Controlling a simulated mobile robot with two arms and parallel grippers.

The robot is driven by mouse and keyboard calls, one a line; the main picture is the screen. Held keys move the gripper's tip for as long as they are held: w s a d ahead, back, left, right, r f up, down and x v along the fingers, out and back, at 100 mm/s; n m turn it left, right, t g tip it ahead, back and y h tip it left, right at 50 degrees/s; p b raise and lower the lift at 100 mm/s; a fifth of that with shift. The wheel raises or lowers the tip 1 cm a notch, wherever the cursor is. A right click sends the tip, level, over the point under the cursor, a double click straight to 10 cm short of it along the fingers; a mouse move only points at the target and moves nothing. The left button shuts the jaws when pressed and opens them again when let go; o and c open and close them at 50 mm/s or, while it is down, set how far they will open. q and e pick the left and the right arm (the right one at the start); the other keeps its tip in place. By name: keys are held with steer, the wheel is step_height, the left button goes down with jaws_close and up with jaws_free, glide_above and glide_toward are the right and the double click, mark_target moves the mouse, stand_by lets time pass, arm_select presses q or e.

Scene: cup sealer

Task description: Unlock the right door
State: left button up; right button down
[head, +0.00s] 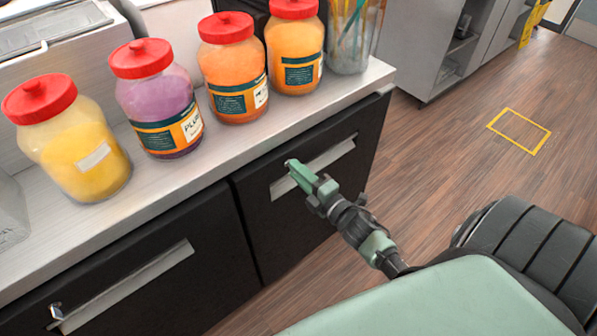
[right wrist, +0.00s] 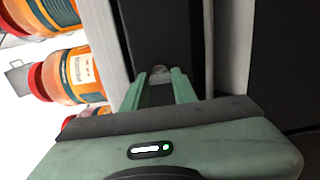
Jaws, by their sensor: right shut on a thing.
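The right door (head: 262,225) is a dark cabinet front with a long pale recessed handle (head: 330,160). It looks closed. My right gripper (head: 290,166) is at the upper left end of that handle, against the door front. In the right wrist view its fingers (right wrist: 160,78) are closed around a small shiny metal piece (right wrist: 160,69), which looks like the key in the lock. The fingers hide most of it, so its turn angle cannot be told. My left gripper is not in view.
The left door (head: 180,240) has a similar handle and a metal key (head: 56,311) in its lock. Above, the counter (head: 225,150) holds several red-lidded jars (head: 232,70) and a clear container of sticks (head: 350,35). Wooden floor (head: 450,130) lies open to the right.

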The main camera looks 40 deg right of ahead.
steer(key=c, duration=1.1)
jaws_free()
steer(key=s, duration=0.2)
steer(key=s+b, duration=0.1)
steer(key=s, duration=0.4)
steer(key=shift+s+d, duration=0.25)
steer(key=shift+s, duration=0.15)
